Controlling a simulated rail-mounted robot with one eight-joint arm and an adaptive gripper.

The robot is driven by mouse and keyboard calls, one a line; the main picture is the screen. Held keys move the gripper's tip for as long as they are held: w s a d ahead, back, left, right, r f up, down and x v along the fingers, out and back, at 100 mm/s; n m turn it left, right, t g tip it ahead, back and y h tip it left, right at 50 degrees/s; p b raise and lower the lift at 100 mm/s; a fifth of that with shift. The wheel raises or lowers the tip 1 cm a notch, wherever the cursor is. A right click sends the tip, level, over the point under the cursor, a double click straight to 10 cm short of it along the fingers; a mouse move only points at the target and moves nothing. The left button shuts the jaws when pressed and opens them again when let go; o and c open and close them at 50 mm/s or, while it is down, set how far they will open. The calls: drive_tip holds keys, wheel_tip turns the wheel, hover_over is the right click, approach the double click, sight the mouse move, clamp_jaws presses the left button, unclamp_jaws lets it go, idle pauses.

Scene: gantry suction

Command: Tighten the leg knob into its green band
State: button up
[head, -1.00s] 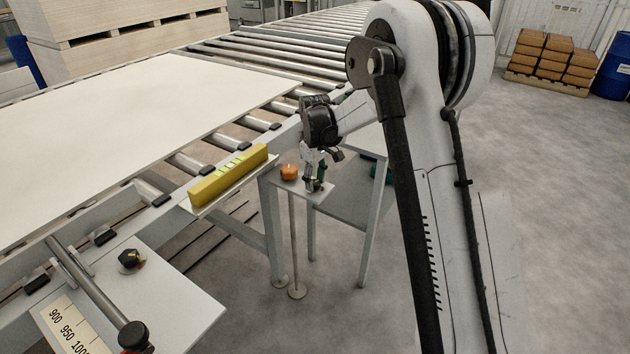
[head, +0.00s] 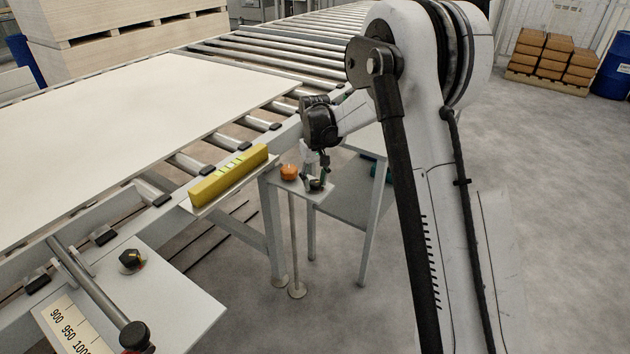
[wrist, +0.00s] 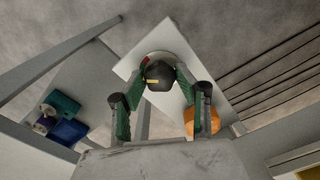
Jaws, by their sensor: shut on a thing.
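The leg knob (wrist: 160,72) is black with a pale yellow pointer mark, seen from above in the wrist view. It sits on a small white plate (wrist: 180,38), with its pointer toward the left of the picture. A short red arc shows beside the knob at its upper left. I cannot make out the green band, which may be hidden by the knob or fingers. My gripper (wrist: 162,82) has green-padded fingers on both sides of the knob and is shut on it. In the head view my gripper (head: 315,184) is small at the plate.
An orange dome (head: 289,172) stands on the plate close to my gripper; it also shows in the wrist view (wrist: 205,121). A yellow block (head: 228,178) lies on the conveyor edge to the left. Another black knob (head: 131,258) is on a nearer grey panel. Table legs stand below.

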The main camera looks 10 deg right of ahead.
sight(315, 182)
drive_tip(key=o, duration=1.1)
drive_tip(key=shift+o, duration=0.2)
wheel_tip(315, 182, up, 12)
